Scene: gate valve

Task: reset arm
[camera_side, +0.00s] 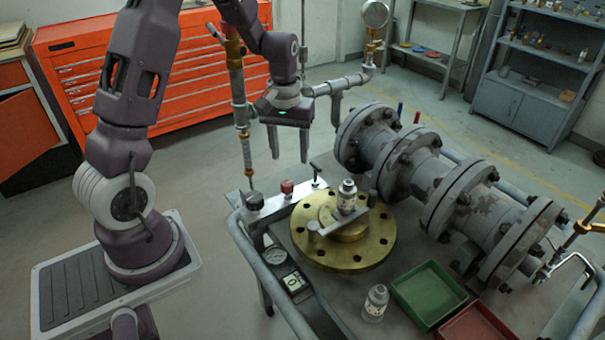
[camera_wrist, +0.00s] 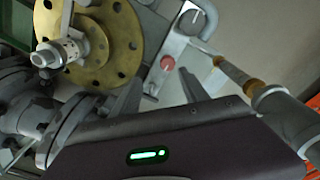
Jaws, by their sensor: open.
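My gripper (camera_side: 289,142) is open and empty, with its two fingers pointing down above the back edge of the work table. Its fingers (camera_wrist: 164,88) also show in the wrist view, with nothing between them. In the side view it is up and to the left of the brass flange (camera_side: 372,250), apart from it. The flange (camera_wrist: 122,42) is at the upper left in the wrist view.
A second white bottle (camera_side: 375,303) stands near a green tray (camera_side: 428,294) and a red tray (camera_side: 474,325). A grey flanged pipe (camera_side: 437,187) lies to the right. A red knob (camera_side: 287,187), a black knob (camera_side: 254,200) and an upright pipe (camera_side: 239,110) are close to my gripper.

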